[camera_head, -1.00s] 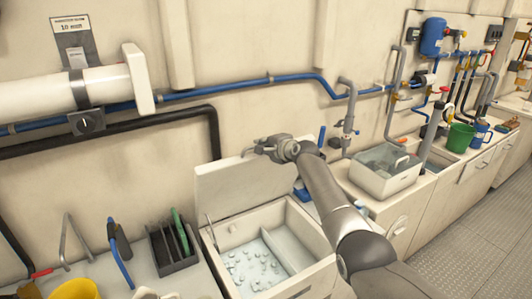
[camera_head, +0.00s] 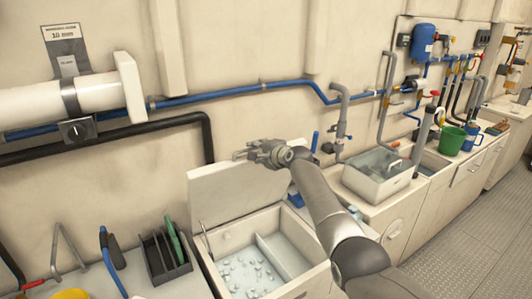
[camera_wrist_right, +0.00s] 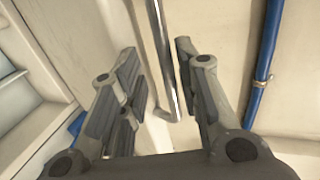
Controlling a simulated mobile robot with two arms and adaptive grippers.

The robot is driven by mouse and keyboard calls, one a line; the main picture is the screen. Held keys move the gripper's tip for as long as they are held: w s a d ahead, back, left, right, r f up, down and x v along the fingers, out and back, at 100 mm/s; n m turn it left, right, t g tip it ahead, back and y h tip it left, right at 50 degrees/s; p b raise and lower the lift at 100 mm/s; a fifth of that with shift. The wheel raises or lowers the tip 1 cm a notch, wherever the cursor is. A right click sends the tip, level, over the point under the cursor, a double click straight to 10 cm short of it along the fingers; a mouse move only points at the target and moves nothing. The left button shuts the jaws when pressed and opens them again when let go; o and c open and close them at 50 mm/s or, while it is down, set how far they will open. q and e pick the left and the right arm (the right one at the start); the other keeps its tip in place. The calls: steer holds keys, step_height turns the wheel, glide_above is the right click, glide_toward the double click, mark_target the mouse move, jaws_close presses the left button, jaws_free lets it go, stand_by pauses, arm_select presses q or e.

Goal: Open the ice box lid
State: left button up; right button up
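The ice box (camera_head: 213,268) is set in the counter, with small ice cubes (camera_head: 245,275) visible inside. Its pale lid (camera_head: 225,195) stands raised at the back, near the wall, and the opening is uncovered. My right gripper (camera_head: 246,153) is at the lid's upper right edge, fingers pointing left. In the right wrist view my right gripper (camera_wrist_right: 160,85) has its fingers spread apart, with a shiny metal bar (camera_wrist_right: 162,60) showing between them. I cannot tell whether the fingers touch the bar or the lid. My left gripper is not in view.
A black rack (camera_head: 165,257) stands left of the box, with a yellow container (camera_head: 70,294) at the lower left. A sink basin (camera_head: 378,175) and a green bucket (camera_head: 453,139) are to the right. A blue pipe (camera_head: 240,89) runs along the wall behind.

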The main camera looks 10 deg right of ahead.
steer(key=v, duration=1.2)
steer(key=shift+c, duration=0.4)
